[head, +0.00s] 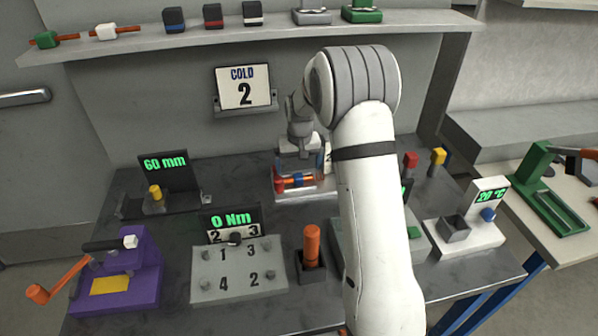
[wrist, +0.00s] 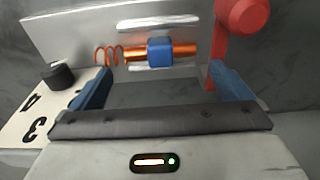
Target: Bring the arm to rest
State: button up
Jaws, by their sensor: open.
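My white and grey arm (head: 372,190) reaches over the dark bench, bent at the elbow, with the wrist pointing down. My gripper (head: 299,170) is above a white fixture at the back middle of the bench. In the wrist view, its two blue fingers stand wide apart and my gripper (wrist: 165,88) holds nothing. Beyond the fingers is a copper-coloured rod (wrist: 184,50) with a blue block (wrist: 160,51) on it and a coil spring at its left. A red knob (wrist: 242,14) stands close by the right finger. Contact with the fixture cannot be told.
A plate numbered 1 to 4 (head: 237,268), an orange-handled tool in a holder (head: 312,246) and a purple press (head: 130,275) stand at the front. A 20 °C station (head: 466,236) is at the right. A shelf (head: 240,33) runs above. My arm hides part of the bench.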

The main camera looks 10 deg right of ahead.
jog(key=r, duration=0.4)
jog(key=shift+s+r, duration=0.25)
jog(key=shift+s, duration=0.05)
jog(key=shift+s+r, duration=0.15)
jog(key=shift+r, duration=0.1)
jog(key=s+r, duration=0.6)
jog(key=s, duration=0.6)
jog(key=s+r, duration=0.5)
jog(key=s, duration=0.7)
jog(key=s+f+t, duration=0.1)
jog(key=s, duration=0.9)
jog(key=shift+s, duration=0.4)
